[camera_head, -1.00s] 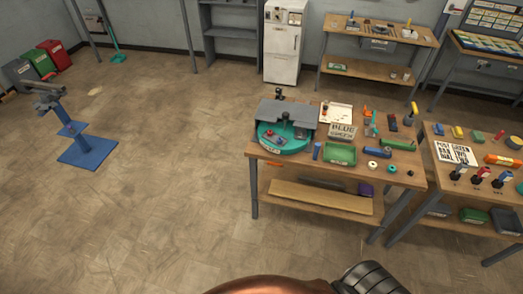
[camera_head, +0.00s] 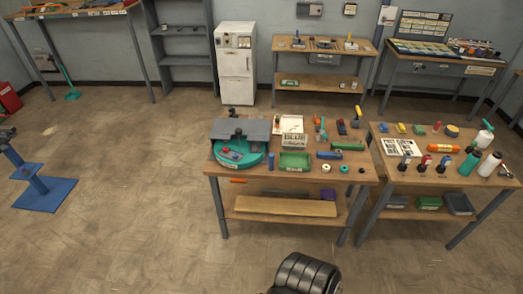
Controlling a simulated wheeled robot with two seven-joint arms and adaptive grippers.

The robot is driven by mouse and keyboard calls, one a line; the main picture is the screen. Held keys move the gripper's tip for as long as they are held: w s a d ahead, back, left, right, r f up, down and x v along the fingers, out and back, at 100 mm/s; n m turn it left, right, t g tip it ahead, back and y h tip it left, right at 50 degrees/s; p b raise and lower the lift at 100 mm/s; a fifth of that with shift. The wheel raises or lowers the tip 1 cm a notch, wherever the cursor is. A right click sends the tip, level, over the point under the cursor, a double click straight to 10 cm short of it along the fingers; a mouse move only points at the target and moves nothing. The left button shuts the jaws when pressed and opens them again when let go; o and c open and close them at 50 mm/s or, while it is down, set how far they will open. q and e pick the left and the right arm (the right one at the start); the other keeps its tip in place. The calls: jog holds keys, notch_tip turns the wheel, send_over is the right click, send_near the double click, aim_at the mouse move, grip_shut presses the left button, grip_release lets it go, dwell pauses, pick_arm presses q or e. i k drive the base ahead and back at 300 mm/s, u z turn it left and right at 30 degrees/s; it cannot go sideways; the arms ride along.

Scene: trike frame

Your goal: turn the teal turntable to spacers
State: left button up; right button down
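The teal turntable (camera_head: 252,160) sits at the left end of the near wooden workbench. A grey cover (camera_head: 240,129) stands over its back part. Small red and blue parts (camera_head: 231,154) lie on its exposed front, too small to name surely. A label is on its front rim, but I cannot read it. Spacers cannot be made out for certain on it. A dark ribbed part of my own arm (camera_head: 305,274) shows at the bottom edge, well short of the bench. Neither gripper's fingers are in view.
The workbench (camera_head: 275,184) also holds a green tray (camera_head: 295,161), a sign and small tools. A second bench (camera_head: 397,181) with bottles stands close on its right. A blue stand (camera_head: 44,193) is at far left. The floor (camera_head: 130,200) between is clear.

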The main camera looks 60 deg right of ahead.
aim_at(247, 158)
jog(key=z, duration=0.4)
jog(key=i, duration=2)
jog(key=z, duration=1.2)
jog(key=i, duration=1.05)
jog(key=z, duration=1.65)
jog(key=i, duration=0.55)
jog(key=z, duration=0.55)
